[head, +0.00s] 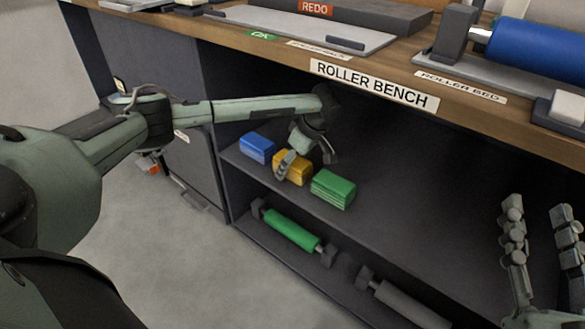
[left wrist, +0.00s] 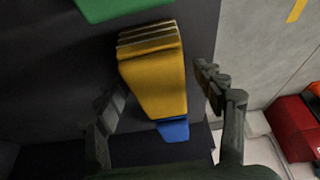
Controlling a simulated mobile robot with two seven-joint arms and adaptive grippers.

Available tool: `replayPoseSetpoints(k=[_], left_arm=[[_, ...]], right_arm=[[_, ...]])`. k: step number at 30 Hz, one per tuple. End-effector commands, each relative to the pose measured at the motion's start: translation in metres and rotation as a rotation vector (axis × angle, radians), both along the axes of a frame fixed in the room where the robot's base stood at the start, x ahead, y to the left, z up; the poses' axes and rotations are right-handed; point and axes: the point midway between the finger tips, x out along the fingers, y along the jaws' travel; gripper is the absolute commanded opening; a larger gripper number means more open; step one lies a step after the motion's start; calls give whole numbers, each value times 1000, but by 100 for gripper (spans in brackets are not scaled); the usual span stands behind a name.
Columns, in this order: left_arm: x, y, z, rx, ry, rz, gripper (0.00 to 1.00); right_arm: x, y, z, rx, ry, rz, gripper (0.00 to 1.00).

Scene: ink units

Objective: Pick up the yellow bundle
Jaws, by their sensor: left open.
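The yellow bundle (head: 294,167) lies on the upper shelf under the bench, between a blue bundle (head: 257,148) and a green bundle (head: 333,189). My left gripper (head: 305,158) is open at the yellow bundle, with a finger showing in front of it. In the left wrist view the yellow bundle (left wrist: 155,75) stands between the two spread fingers of my left gripper (left wrist: 162,95), with a gap at the right finger. Contact at the left finger is hard to tell. My right gripper (head: 540,225) is at the right edge, its fingers apart and nothing between them.
The bench top (head: 250,45) overhangs the shelf (head: 290,195). A green roller (head: 291,230) and a grey roller (head: 405,300) lie on the lower level. A dark cabinet side (head: 185,130) stands left of the shelf. The shelf right of the green bundle looks clear.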

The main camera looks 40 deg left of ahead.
Motion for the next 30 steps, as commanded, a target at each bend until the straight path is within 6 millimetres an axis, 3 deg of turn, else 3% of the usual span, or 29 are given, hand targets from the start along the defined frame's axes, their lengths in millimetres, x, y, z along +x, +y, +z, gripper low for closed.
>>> replayPoseSetpoints(k=[17, 30], left_arm=[[0, 0, -4, 0, 0, 0, 69], [0, 0, -4, 0, 0, 0, 16]], right_arm=[[0, 0, -2, -1, 1, 0, 40], [0, 0, -2, -1, 1, 0, 40]])
